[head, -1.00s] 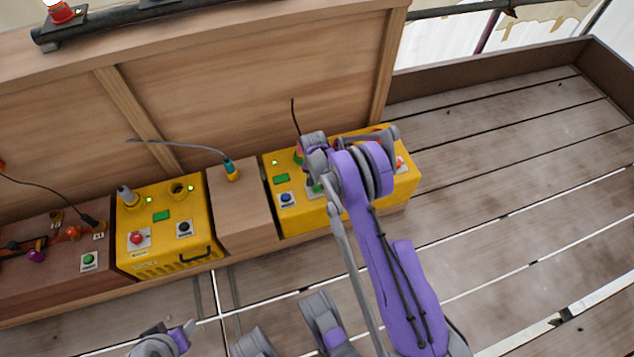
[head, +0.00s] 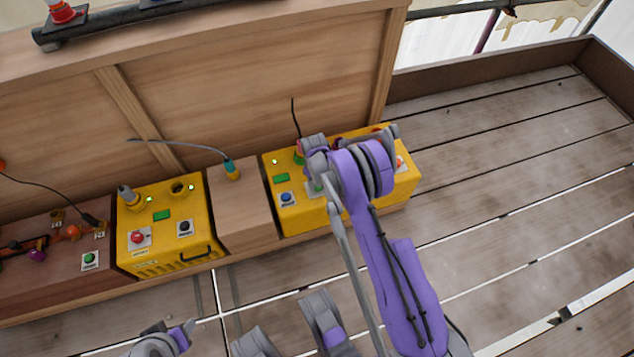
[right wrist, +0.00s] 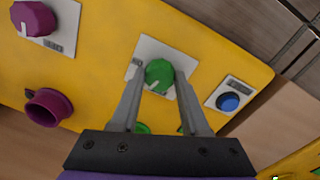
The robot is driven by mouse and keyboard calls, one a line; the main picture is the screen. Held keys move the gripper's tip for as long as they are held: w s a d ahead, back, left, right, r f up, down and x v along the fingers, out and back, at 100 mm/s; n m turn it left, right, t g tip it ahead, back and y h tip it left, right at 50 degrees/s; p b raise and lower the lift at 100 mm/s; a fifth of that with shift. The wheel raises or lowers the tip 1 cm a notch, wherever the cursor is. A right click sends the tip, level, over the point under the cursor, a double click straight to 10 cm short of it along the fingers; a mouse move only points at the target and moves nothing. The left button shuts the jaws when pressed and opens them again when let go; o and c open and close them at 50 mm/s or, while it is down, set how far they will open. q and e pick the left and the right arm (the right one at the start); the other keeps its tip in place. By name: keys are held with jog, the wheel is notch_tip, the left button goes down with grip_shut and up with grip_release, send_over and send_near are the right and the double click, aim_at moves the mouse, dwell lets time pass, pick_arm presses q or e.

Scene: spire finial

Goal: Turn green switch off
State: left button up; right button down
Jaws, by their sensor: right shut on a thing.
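The green switch (right wrist: 159,73) is a round knob with a white pointer line on a white plate, set in the yellow box's top. In the right wrist view my right gripper (right wrist: 157,82) is shut on the knob, one finger on each side. The pointer line runs toward the lower left of that view. The plate's lettering is partly covered by a finger. In the head view the switch's white plate (head: 312,189) is partly hidden by my right arm. Parts of my left arm show at the bottom edge there, but its fingers cannot be seen.
The right yellow box (head: 300,215) also carries a blue button (right wrist: 229,102), a purple knob (right wrist: 33,18) and a purple socket (right wrist: 48,107). A second yellow box (head: 165,240) stands left, past a wooden block (head: 245,205). The plank floor (head: 500,180) at right is clear.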

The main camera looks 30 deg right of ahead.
jog(key=shift+n, duration=1.7)
jog(key=shift+c, duration=2)
grip_release()
notch_tip(320, 180, up, 11)
jog(key=p, duration=0.2)
jog(key=shift+a+p, duration=0.2)
jog(key=shift+p, duration=0.2)
jog(key=shift+s, duration=0.1)
